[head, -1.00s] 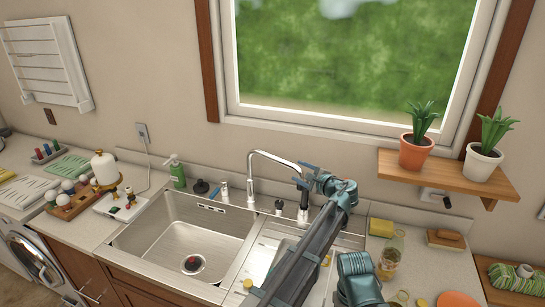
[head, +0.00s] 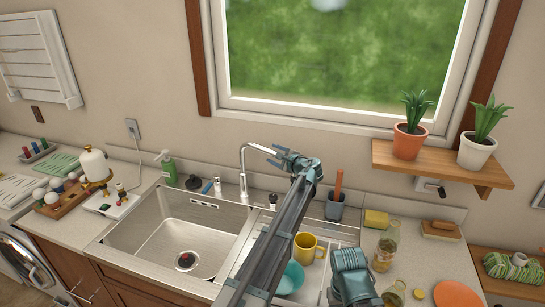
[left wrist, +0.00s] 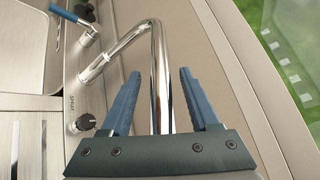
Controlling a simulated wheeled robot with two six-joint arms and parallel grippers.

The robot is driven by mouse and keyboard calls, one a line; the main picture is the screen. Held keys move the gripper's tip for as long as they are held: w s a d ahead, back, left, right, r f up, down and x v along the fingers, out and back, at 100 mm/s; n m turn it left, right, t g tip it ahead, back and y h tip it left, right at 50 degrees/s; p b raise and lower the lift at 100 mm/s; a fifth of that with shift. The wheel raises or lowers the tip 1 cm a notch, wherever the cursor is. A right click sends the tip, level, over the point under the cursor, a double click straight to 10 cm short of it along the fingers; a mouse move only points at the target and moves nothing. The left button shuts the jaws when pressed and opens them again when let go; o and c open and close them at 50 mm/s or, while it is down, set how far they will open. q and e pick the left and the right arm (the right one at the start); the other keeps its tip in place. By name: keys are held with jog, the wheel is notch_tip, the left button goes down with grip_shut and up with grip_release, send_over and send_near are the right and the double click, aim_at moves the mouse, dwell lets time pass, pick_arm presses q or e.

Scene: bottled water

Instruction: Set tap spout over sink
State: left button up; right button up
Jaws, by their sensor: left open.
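The chrome tap (head: 242,172) stands on the deck behind the sink (head: 182,255). Its spout arches up and runs right, away from the large left basin. The spout's far end is hidden behind my left gripper (head: 279,157) in the head view. In the left wrist view my left gripper (left wrist: 160,100) is open, with one finger on each side of the spout pipe (left wrist: 161,70). The pipe looks clear of both fingers. The tap's base (left wrist: 92,74) and a blue-tipped lever (left wrist: 74,18) show beyond.
A yellow mug (head: 306,248) and a teal bowl (head: 291,279) sit right of the large basin. A green soap bottle (head: 168,168) stands left of the tap. A shelf (head: 440,170) with potted plants is at right.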

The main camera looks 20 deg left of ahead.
pick_arm(q)
jog(key=shift+w+a+f, duration=0.15)
jog(key=shift+w+a, duration=0.3)
jog(key=shift+a, duration=0.1)
grip_shut()
dwell(1.2)
